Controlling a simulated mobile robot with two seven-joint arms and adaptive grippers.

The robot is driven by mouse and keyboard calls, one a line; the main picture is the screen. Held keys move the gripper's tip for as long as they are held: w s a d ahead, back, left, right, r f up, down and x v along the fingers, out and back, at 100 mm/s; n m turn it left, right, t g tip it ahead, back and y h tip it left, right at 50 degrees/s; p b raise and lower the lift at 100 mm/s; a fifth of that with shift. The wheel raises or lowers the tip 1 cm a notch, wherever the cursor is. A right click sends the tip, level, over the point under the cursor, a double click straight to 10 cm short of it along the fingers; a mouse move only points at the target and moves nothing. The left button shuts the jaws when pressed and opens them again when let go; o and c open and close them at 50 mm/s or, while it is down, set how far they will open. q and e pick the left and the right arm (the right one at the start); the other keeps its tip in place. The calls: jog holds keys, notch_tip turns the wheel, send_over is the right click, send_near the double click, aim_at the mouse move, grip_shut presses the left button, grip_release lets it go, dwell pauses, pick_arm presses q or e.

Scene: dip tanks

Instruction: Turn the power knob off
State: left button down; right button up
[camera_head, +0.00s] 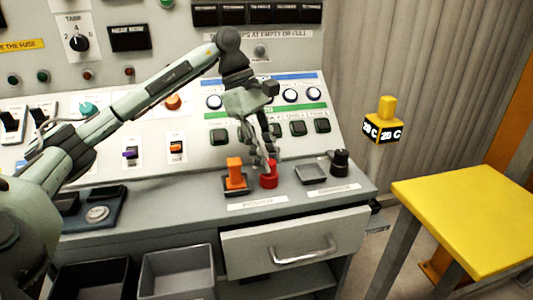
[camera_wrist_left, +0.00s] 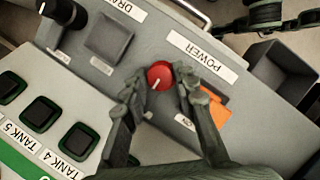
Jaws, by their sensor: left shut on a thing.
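The red power knob (camera_head: 268,178) stands on the grey ledge of the console, behind the label reading POWER. In the left wrist view the knob (camera_wrist_left: 159,75) is round, with a white pointer line on its top aimed toward lower left. My left gripper (camera_head: 267,163) reaches down to it from above. In the left wrist view the left gripper's fingers (camera_wrist_left: 157,84) are on either side of the knob, shut on it. The fingers hide parts of its sides. My right gripper is not in view.
An orange switch (camera_head: 234,172) stands close left of the knob. To the right are a grey square button (camera_head: 310,173) and a black knob (camera_head: 340,163). Several green-framed tank buttons sit behind. A drawer (camera_head: 295,243) is below; a yellow table (camera_head: 470,212) stands right.

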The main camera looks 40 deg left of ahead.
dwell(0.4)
pick_arm(q)
jog(key=c, duration=1.2)
grip_release()
jog(key=v, duration=1.2)
jog(key=shift+w, duration=0.1)
jog(key=shift+d, duration=0.1)
